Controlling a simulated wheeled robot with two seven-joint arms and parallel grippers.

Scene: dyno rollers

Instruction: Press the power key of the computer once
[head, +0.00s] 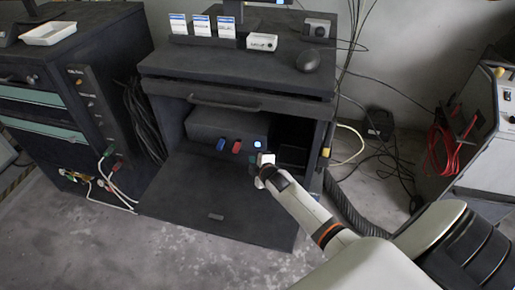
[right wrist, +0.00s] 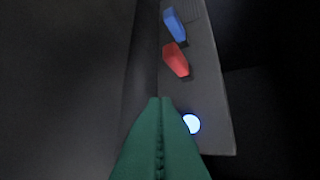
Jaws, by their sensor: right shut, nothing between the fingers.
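The computer (head: 215,122) is a dark box inside the open cabinet compartment. Its power key (head: 257,144) glows blue-white at the right end of its front; it also shows in the right wrist view (right wrist: 191,123). My right gripper (head: 254,158) is just in front of and below the key in the head view. In the right wrist view its green fingers (right wrist: 160,99) are shut and empty, and their tips appear beside the key, towards the red plug. I cannot tell whether they touch the computer. My left gripper is not in view.
A blue plug (head: 221,144) and a red plug (head: 237,146) stick out left of the key. The cabinet's lowered door (head: 190,190) lies below the compartment, and a drawer front (head: 225,101) is above. A mouse (head: 308,61) sits on top. Cables hang at right.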

